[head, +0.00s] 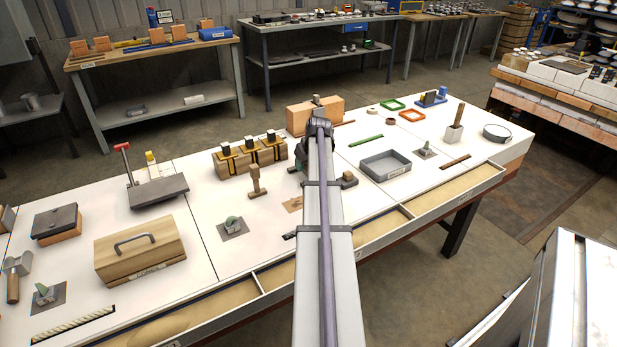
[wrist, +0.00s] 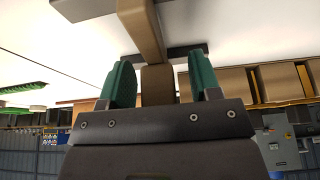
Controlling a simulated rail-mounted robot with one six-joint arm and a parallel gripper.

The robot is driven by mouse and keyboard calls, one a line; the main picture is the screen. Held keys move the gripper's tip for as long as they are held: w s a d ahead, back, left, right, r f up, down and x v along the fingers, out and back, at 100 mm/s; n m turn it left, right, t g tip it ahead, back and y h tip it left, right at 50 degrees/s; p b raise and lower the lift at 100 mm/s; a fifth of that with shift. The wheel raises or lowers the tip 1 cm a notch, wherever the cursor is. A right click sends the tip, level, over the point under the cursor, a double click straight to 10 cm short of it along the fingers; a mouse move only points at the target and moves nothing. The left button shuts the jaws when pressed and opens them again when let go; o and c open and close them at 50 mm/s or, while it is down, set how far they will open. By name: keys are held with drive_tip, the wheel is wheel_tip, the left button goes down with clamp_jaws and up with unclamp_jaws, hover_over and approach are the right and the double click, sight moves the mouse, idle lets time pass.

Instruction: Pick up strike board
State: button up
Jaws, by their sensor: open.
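My gripper (wrist: 163,68) is open in the wrist view, with its two green fingers apart. A tan wooden bar (wrist: 140,22) on a dark grey plate (wrist: 88,8) shows between and beyond the fingers. It looks like the strike board, though I cannot tell for sure. The fingers stand on either side of the wood and do not visibly squeeze it. A small brown block with a grey part (head: 348,179) shows just right of the arm.
A wooden stand with black-capped pieces (head: 250,157) and an upright wooden mallet-like tool (head: 256,182) stand left of the arm. A tan block (head: 315,115) is behind it. A grey tray (head: 385,165) lies to the right. Open drawers (head: 330,245) run along the front edge.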

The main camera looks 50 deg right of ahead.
drive_tip(key=shift+r, duration=0.1)
drive_tip(key=c, duration=1.1)
drive_tip(key=shift+o, duration=0.2)
drive_tip(key=shift+r+p, duration=0.1)
drive_tip(key=shift+p, duration=0.2)
